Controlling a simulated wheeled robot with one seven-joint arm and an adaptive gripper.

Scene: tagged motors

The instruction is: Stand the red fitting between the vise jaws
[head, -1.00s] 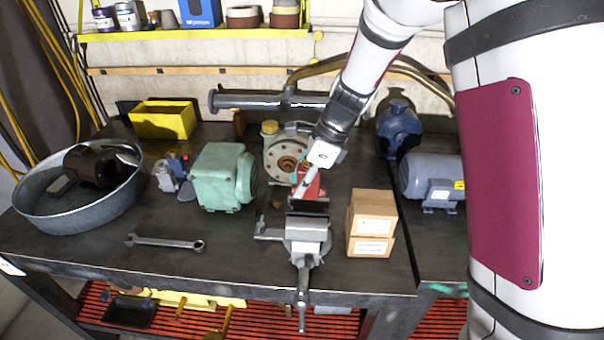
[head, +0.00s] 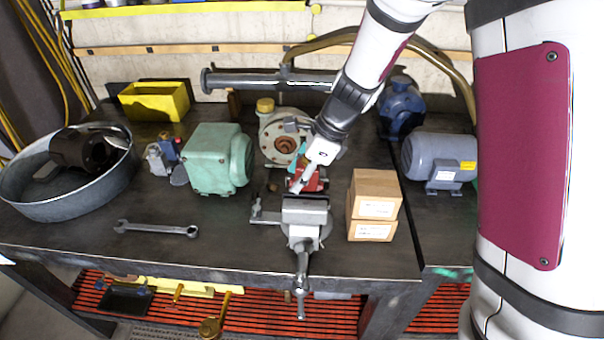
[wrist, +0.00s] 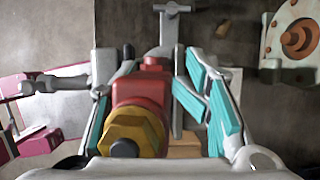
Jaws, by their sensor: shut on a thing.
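The red fitting (head: 312,181) shows just behind and above the vise in the head view. In the wrist view the fitting (wrist: 150,90) has a red body and a brass hex nut with a dark end facing the camera. My gripper (head: 302,178) is shut on it; its teal-padded fingers (wrist: 158,105) lie on either side. The grey vise (head: 306,213) stands at the bench's front edge, its handle hanging forward. In the wrist view the vise (wrist: 104,68) is partly hidden behind the fitting and a finger. I cannot tell whether the fitting touches the jaws.
A cream pump (head: 280,130) stands close behind the fitting. Stacked cardboard boxes (head: 374,205) stand right of the vise. A green motor (head: 215,160) and a wrench (head: 155,229) are to the left. A grey motor (head: 438,155) is to the right. Bench between wrench and vise is clear.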

